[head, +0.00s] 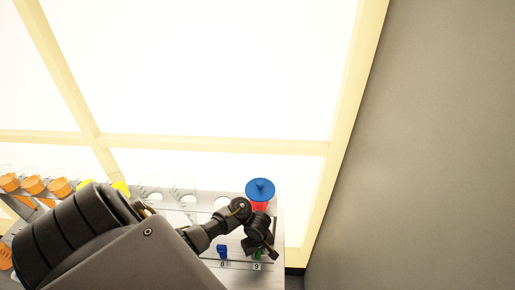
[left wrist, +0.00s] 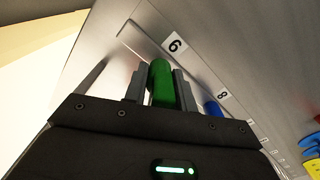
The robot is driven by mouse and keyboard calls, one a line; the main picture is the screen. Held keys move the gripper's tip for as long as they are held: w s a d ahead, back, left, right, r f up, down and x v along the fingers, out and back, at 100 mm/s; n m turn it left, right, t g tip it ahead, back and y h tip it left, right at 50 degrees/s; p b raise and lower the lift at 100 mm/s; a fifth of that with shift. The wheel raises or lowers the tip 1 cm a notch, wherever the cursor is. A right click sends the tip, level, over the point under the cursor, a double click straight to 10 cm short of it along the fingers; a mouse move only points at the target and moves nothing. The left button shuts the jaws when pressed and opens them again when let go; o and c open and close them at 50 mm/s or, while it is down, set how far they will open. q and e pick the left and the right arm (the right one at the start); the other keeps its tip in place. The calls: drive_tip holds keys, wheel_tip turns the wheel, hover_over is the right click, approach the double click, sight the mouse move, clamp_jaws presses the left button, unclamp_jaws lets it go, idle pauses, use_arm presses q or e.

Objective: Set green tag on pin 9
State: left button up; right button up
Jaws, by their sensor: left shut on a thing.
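My left gripper (head: 260,250) is at the right end of the shelf, just above the label 9 (head: 257,267). It is shut on the green tag (head: 258,255). In the left wrist view the green tag (left wrist: 161,84) stands between the two fingers of the gripper (left wrist: 160,88), beside a label that reads upside down as 9 (left wrist: 175,45). Pin 9 is hidden by the tag and fingers, so I cannot tell whether the tag is seated on it. My right gripper is not in view.
A blue tag (head: 222,252) hangs at label 8 (head: 222,264), left of the gripper. A red container with a blue lid (head: 260,189) stands behind the gripper. Orange-filled vessels (head: 34,186) stand at the left. A grey wall (head: 430,150) is on the right.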

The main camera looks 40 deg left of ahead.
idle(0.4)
use_arm(q)
drive_tip(key=shift+p, duration=0.45)
drive_tip(key=shift+f+b, duration=0.4)
drive_tip(key=shift+f, duration=0.25)
drive_tip(key=o, duration=1.1)
drive_tip(key=shift+c, duration=0.2)
